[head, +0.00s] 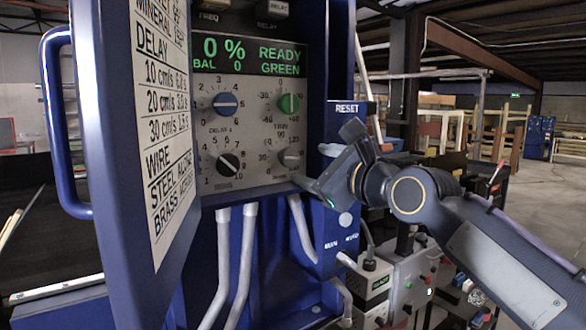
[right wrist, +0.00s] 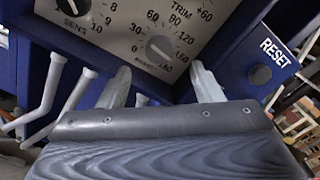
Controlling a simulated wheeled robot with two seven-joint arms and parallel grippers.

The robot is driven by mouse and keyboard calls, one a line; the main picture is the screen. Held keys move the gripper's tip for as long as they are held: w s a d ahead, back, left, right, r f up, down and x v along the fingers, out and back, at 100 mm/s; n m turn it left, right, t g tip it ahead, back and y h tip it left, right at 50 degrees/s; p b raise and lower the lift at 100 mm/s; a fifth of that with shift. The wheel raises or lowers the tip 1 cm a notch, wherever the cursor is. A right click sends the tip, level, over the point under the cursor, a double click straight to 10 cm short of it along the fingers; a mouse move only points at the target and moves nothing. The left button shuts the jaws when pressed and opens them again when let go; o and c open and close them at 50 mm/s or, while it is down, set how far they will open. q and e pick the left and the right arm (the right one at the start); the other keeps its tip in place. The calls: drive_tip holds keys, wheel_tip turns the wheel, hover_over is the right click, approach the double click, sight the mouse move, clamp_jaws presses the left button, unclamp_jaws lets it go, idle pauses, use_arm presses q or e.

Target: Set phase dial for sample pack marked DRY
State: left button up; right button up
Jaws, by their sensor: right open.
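The control panel (head: 257,130) is in an open blue cabinet. Its lower right grey knob (head: 290,158), with a degree-like scale, appears to be the phase dial. The knob also shows in the right wrist view (right wrist: 160,47), above the gap between the fingers; its small label is hard to read. My right gripper (head: 312,172) is open and empty, just right of and slightly below the knob in the head view, apart from it. In the right wrist view its two fingers (right wrist: 160,80) point toward the panel. No sample pack marked DRY shows. My left gripper is out of view.
The display (head: 248,54) reads 0%, BAL 0, READY GREEN. Blue delay (head: 225,103), green trim (head: 288,104) and black sens (head: 228,163) knobs surround the dial. The open door (head: 135,130) carries a chart at left. A RESET panel (head: 347,108) stands right; white pipes (head: 247,250) hang below.

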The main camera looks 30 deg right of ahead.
sight(292, 159)
drive_tip(key=w, duration=0.2)
drive_tip(key=w+p, duration=0.1)
drive_tip(key=w, duration=0.3)
drive_tip(key=shift+w+a, duration=0.2)
drive_tip(key=shift+a, duration=0.1)
drive_tip(key=shift+w+p, duration=0.3)
drive_tip(key=shift+w, duration=0.25)
drive_tip(key=shift+f, duration=0.1)
drive_tip(key=c, duration=1)
